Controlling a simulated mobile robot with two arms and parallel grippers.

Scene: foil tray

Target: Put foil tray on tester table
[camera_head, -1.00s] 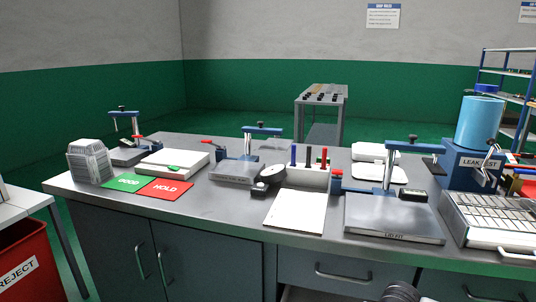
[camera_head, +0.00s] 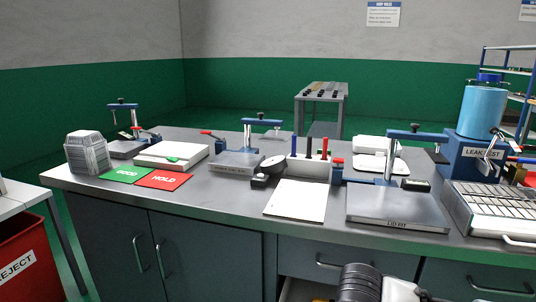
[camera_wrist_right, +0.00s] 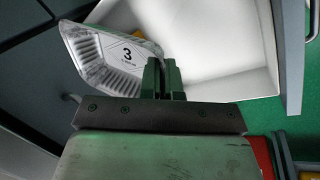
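The foil tray (camera_wrist_right: 92,62), silver with ribbed walls and a white lid marked 3, shows in the right wrist view, tilted over a white open drawer. My right gripper (camera_wrist_right: 162,65) has its dark fingers close together at the tray's right edge and looks shut on its rim. The fingers hide the exact contact. The tray is not visible in the head view. The tester table (camera_head: 235,205) is the long grey bench carrying the clamp stations and the leak tester (camera_head: 482,120). My left gripper is not in view.
An open drawer (camera_head: 296,290) sits under the bench front. On top are a LID FIT plate (camera_head: 395,207), a white sheet (camera_head: 296,202), green (camera_head: 125,175) and red (camera_head: 163,180) mats, and a stack of foil trays (camera_head: 87,155). A red reject bin (camera_head: 22,255) stands left.

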